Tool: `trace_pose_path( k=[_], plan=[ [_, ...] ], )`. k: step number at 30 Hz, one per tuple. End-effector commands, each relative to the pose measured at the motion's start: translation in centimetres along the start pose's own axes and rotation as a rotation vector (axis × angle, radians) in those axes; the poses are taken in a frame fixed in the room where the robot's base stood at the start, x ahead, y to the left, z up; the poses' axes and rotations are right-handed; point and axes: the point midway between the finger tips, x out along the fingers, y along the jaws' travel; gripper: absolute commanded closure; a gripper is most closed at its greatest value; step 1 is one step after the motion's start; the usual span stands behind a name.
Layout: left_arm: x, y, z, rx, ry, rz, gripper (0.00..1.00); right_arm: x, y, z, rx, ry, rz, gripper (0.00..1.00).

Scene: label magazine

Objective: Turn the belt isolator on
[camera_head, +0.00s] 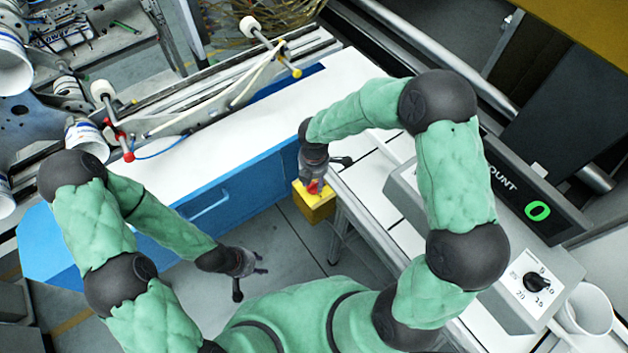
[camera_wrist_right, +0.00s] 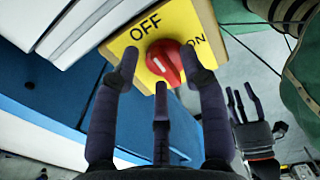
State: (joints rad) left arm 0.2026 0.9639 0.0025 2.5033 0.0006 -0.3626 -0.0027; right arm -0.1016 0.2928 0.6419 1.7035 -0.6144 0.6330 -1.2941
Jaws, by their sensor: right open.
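The belt isolator is a yellow box (camera_head: 318,211) at the end of the blue and white bench, with a red knob (camera_head: 314,187) on it. In the right wrist view its yellow face (camera_wrist_right: 182,22) reads OFF at upper left and ON at right, with the red knob (camera_wrist_right: 172,62) between. My right gripper (camera_head: 316,176) is open at the box, its fingers (camera_wrist_right: 160,68) on either side of the knob; contact is unclear. The fingers partly hide the knob, and its exact setting is hard to tell. My left gripper (camera_head: 250,279) is open and empty, low over the floor.
A grey console with a COUNT display (camera_head: 537,211) showing 0 and a black dial (camera_head: 535,282) stands at right. A white cup (camera_head: 588,308) is beside it. The bench's white top (camera_head: 240,130) is clear. White rolls (camera_head: 12,65) sit at far left.

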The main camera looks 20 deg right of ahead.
Motion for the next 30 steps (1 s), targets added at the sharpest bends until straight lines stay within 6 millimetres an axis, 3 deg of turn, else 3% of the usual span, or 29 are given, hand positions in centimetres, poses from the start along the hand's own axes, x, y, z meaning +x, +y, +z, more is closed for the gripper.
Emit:
trace_pose_path(
  k=[7, 12, 23, 30],
  plan=[
    [-0.02, 0.01, -0.01, 0.000, 0.000, 0.000, 0.60, 0.04, 0.00, 0.00, 0.000, 0.000, 0.000, 0.56],
    [-0.02, 0.00, -0.01, 0.000, 0.000, 0.000, 0.60, 0.04, -0.01, 0.00, 0.000, 0.000, 0.000, 1.00],
    [0.02, -0.01, -0.01, 0.000, 0.000, 0.000, 0.60, 0.05, -0.02, 0.00, 0.024, 0.000, 0.000, 1.00],
    [0.16, -0.06, -0.01, 0.000, 0.000, 0.000, 0.60, 0.10, -0.11, 0.03, 0.139, 0.000, -0.001, 1.00]
  ],
)
